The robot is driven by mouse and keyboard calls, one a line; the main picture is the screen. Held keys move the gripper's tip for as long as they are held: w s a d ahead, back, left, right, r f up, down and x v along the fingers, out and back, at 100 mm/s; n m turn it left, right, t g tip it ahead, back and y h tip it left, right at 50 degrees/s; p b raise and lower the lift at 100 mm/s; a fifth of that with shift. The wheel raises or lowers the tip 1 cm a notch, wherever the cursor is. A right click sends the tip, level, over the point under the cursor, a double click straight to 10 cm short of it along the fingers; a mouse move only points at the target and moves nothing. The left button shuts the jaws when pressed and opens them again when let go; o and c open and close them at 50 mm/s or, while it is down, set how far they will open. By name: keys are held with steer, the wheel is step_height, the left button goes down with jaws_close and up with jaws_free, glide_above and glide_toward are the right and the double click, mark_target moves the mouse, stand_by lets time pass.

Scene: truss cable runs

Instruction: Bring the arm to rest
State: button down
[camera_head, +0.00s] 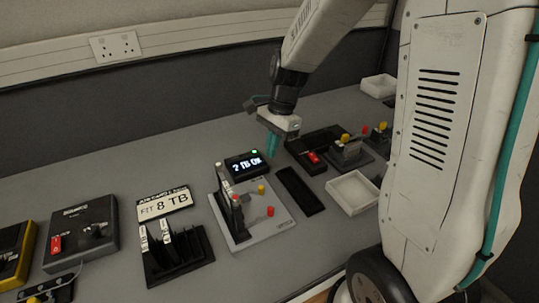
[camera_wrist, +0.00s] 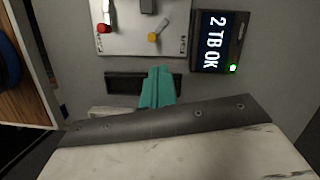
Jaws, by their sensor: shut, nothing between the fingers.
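My gripper (camera_head: 271,145) hangs from the arm above the bench, fingers pointing down, behind the grey device board and near the small display. Its teal fingers (camera_wrist: 159,82) are together with nothing between them. In the wrist view they lie over part of a dark narrow tray (camera_wrist: 121,84). The arm reaches out over the bench from the upper right. The gripper appears apart from the things below it.
A display (camera_wrist: 218,38) reads "2 TB OK" with a green light lit. The grey board (camera_head: 262,226) carries upright modules and red and yellow knobs. A white tray (camera_head: 353,191) sits to the right.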

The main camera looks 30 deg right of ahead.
stand_by(0.5)
steer(key=s+r+n+t+h, duration=0.1)
steer(key=s+r+n, duration=0.6)
steer(key=s, duration=0.5)
steer(key=s+r+n+t+h, duration=0.1)
steer(key=s+r+n, duration=0.6)
steer(key=s, duration=0.4)
steer(key=shift+s+a+n+h, duration=0.4)
steer(key=shift+n, duration=0.2)
steer(key=shift+r, duration=0.1)
